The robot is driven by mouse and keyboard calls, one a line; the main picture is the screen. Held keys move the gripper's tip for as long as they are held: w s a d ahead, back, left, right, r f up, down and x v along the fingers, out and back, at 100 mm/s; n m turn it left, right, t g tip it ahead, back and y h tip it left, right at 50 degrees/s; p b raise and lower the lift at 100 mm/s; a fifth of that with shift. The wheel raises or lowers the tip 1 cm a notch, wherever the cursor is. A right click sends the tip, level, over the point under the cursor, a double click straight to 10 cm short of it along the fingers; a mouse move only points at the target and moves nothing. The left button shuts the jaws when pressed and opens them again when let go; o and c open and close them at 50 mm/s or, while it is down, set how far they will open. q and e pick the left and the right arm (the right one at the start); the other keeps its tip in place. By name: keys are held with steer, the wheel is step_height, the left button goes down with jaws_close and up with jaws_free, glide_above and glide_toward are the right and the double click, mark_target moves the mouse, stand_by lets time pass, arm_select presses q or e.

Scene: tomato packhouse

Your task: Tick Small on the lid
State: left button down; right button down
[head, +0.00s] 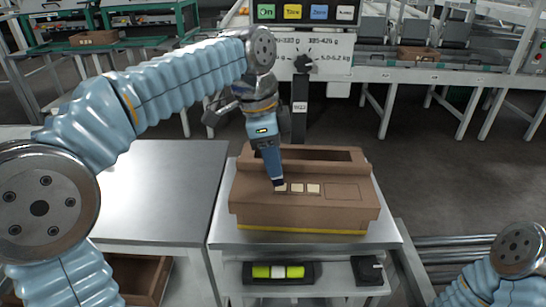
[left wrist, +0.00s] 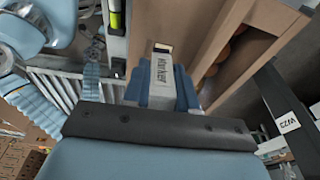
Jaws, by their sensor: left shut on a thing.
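A brown carton (head: 300,218) stands on the steel stand. Its lid front carries a row of three pale squares (head: 297,188) and an outlined blank rectangle (head: 342,191). My left gripper (head: 268,160) points down over the lid, shut on a marker. In the left wrist view the white marker body (left wrist: 162,72), with "Marker" printed on it, sits between the blue fingers. In the head view the dark tip is at the leftmost square and partly covers it; I cannot tell whether it touches. The squares' labels are too small to read. My right gripper is out of view.
Behind the lid the carton is open, and round orange-red produce (left wrist: 224,52) shows inside. A black post (head: 299,108) stands behind the carton. The stand's lower shelf holds a black tray with a yellow-green item (head: 262,272). The grey table (head: 160,190) at left is clear.

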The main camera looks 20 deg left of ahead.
arm_select(q)
steer(key=shift+f+b, duration=0.35)
steer(key=shift+f, duration=0.2)
stand_by(0.4)
steer(key=shift+w+d+r+p, duration=0.1)
steer(key=shift+w+d+p, duration=0.2)
steer(key=shift+w+p, duration=0.2)
stand_by(0.3)
steer(key=shift+s+a+b, duration=0.3)
steer(key=shift+s, duration=0.25)
stand_by(0.4)
steer(key=shift+w+d+p, duration=0.3)
steer(key=shift+w+p, duration=0.05)
steer(key=shift+w, duration=0.15)
steer(key=shift+s+a, duration=0.3)
steer(key=shift+s, duration=0.2)
stand_by(0.5)
steer(key=shift+w+d, duration=0.3)
steer(key=shift+w, duration=0.25)
steer(key=shift+s+a, duration=0.3)
steer(key=shift+s, duration=0.25)
stand_by(0.4)
